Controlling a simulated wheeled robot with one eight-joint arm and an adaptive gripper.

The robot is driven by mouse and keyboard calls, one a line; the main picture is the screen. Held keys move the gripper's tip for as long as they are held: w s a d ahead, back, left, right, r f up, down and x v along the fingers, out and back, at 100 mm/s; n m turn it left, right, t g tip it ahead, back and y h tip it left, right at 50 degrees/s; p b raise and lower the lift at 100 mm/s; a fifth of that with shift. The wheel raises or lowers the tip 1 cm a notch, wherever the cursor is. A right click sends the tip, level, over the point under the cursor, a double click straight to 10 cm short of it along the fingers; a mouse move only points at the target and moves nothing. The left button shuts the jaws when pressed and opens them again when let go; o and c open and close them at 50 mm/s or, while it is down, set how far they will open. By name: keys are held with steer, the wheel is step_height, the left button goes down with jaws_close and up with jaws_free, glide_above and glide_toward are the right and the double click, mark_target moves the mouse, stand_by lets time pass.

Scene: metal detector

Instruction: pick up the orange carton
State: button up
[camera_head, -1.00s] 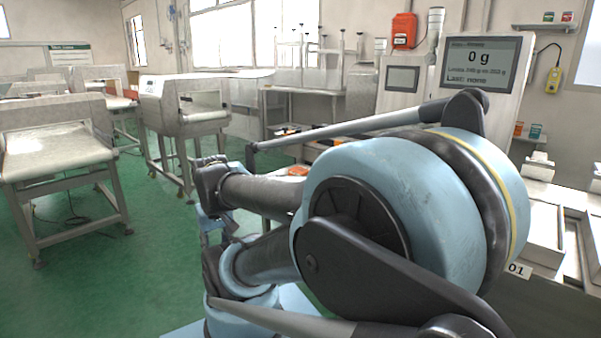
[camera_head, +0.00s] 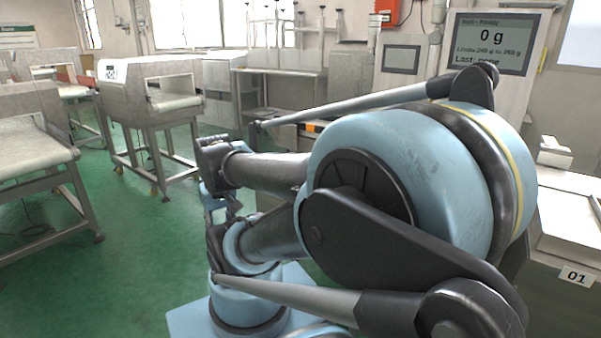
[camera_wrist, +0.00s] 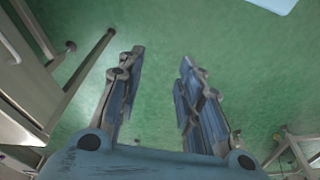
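My gripper (camera_wrist: 161,58) is open and empty in the wrist view, its two blue-grey fingers apart over bare green floor. A small orange patch (camera_head: 313,127) shows in the head view just behind my arm, on a low bench or table at the back. It is too small and too covered to tell whether it is the orange carton. No carton is clearly in view between or near my fingers. My arm's large blue joint and links fill the middle of the head view and hide much of what stands behind.
Conveyor machines stand at left, one in the middle (camera_head: 150,95) and one nearer (camera_head: 40,150). A display (camera_head: 492,42) reads 0 g at right, above a station marked 01 (camera_head: 576,277). In the wrist view, metal legs (camera_wrist: 85,70) stand left of the fingers. Green floor (camera_head: 130,235) is open.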

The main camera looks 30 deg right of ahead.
steer(key=shift+o, duration=1.4)
steer(key=o, duration=0.9)
steer(key=shift+s+d+r+m, duration=0.1)
steer(key=shift+r+m, duration=0.15)
steer(key=shift+r, duration=0.2)
steer(key=shift+s+d+r+m, duration=0.1)
steer(key=shift+r+m, duration=0.15)
steer(key=shift+r, duration=0.15)
steer(key=shift+o, duration=1.4)
steer(key=w+d+r+m, duration=0.4)
steer(key=w+r+m, duration=0.2)
steer(key=shift+w+m+y, duration=0.3)
steer(key=shift+m, duration=0.1)
steer(key=w+d+r+m, duration=0.6)
steer(key=w+d+m, duration=0.2)
steer(key=d+m, duration=0.3)
steer(key=w+d+r+m+t+y, duration=0.1)
steer(key=d+m, duration=0.5)
steer(key=d, duration=0.8)
steer(key=w+d+r+m+t, duration=0.15)
steer(key=d+m, duration=0.55)
steer(key=d, duration=0.7)
steer(key=shift+g, duration=0.35)
steer(key=x, duration=1.6)
steer(key=shift+w+a+f, duration=0.15)
steer(key=shift+a+f, duration=0.1)
